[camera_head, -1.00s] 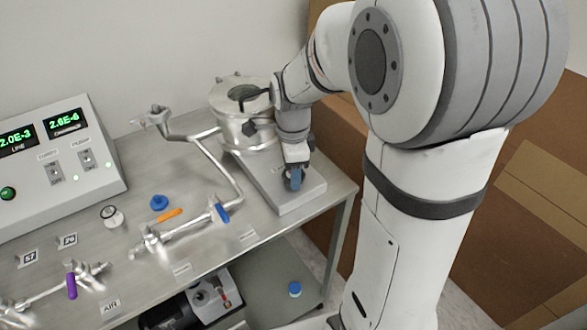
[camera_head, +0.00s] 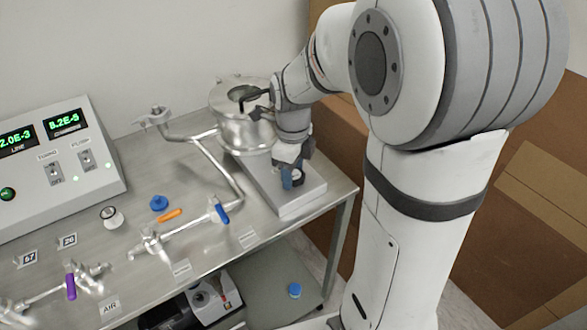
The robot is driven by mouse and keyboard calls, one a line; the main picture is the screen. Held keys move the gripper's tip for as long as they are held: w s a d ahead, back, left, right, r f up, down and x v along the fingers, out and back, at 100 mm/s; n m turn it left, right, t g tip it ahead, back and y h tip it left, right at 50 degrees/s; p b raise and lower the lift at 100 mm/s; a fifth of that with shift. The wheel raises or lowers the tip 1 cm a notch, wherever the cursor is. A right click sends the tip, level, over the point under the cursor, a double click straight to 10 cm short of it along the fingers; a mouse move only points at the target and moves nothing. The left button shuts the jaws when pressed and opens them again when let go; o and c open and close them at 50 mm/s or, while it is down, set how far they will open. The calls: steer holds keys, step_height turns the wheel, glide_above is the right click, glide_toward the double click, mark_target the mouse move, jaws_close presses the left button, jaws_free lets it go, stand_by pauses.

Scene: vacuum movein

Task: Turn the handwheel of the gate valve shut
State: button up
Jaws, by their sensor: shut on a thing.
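The gate valve is a flat grey metal plate (camera_head: 302,197) on the table's right end, running out from under the silver chamber. A small blue handwheel (camera_head: 287,180) sits near its front end, mostly hidden by my gripper. My gripper (camera_head: 294,178) points down over this end of the valve and is shut on the handwheel. The fingers are small and partly covered by the wrist, so the exact grip on the rim cannot be seen.
The silver chamber (camera_head: 243,118) with an open top stands close behind my wrist. Pipework with a blue-handled valve (camera_head: 221,212) lies to the left. A control box (camera_head: 55,160) with green displays stands far left. Cardboard (camera_head: 440,200) is behind my arm.

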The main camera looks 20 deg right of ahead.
steer(key=shift+w+r, duration=0.15)
steer(key=o, duration=1)
steer(key=shift+c, duration=0.2)
step_height(320, 180, up, 8)
steer(key=shift+f, duration=0.2)
steer(key=shift+s, duration=0.2)
